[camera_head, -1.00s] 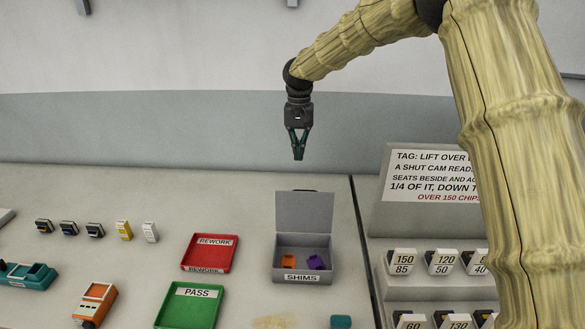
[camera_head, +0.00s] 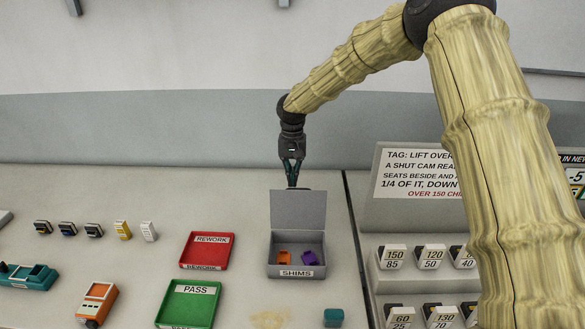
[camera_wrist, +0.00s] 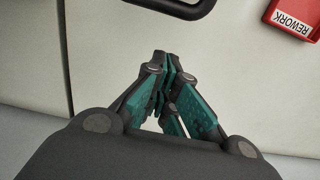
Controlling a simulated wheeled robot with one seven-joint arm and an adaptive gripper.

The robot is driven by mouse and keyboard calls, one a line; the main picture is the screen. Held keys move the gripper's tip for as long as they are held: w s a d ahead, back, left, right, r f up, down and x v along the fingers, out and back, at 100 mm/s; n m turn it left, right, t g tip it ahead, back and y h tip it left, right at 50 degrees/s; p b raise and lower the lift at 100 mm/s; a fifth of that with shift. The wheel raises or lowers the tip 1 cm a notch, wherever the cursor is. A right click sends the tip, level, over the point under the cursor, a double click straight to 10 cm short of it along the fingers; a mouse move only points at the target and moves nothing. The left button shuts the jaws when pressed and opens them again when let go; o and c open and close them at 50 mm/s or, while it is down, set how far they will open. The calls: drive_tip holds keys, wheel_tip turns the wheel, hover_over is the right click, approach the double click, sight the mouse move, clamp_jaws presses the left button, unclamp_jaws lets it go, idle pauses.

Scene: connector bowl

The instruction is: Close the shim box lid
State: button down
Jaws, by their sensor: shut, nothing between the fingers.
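The grey shim box (camera_head: 297,262), labelled SHIMS, stands on the bench with its lid (camera_head: 298,210) raised upright at the back. An orange shim (camera_head: 284,257) and a purple shim (camera_head: 310,257) lie inside it. My gripper (camera_head: 292,186) is shut and empty, pointing down at the top edge of the lid, seemingly behind it; I cannot tell whether they touch.
A red REWORK tray (camera_head: 207,264) and a green PASS tray (camera_head: 188,317) sit left of the box. A tag rack (camera_head: 420,275) with a sign (camera_head: 415,172) stands to the right. Several small connectors (camera_head: 94,230) line the left. A teal block (camera_head: 333,318) lies in front.

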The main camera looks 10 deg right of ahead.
drive_tip(key=shift+t, duration=0.5)
drive_tip(key=s, duration=0.1)
drive_tip(key=s+r, duration=0.1)
drive_tip(key=s+a, duration=0.1)
drive_tip(key=shift+s+r, duration=0.3)
drive_tip(key=shift+r, duration=0.1)
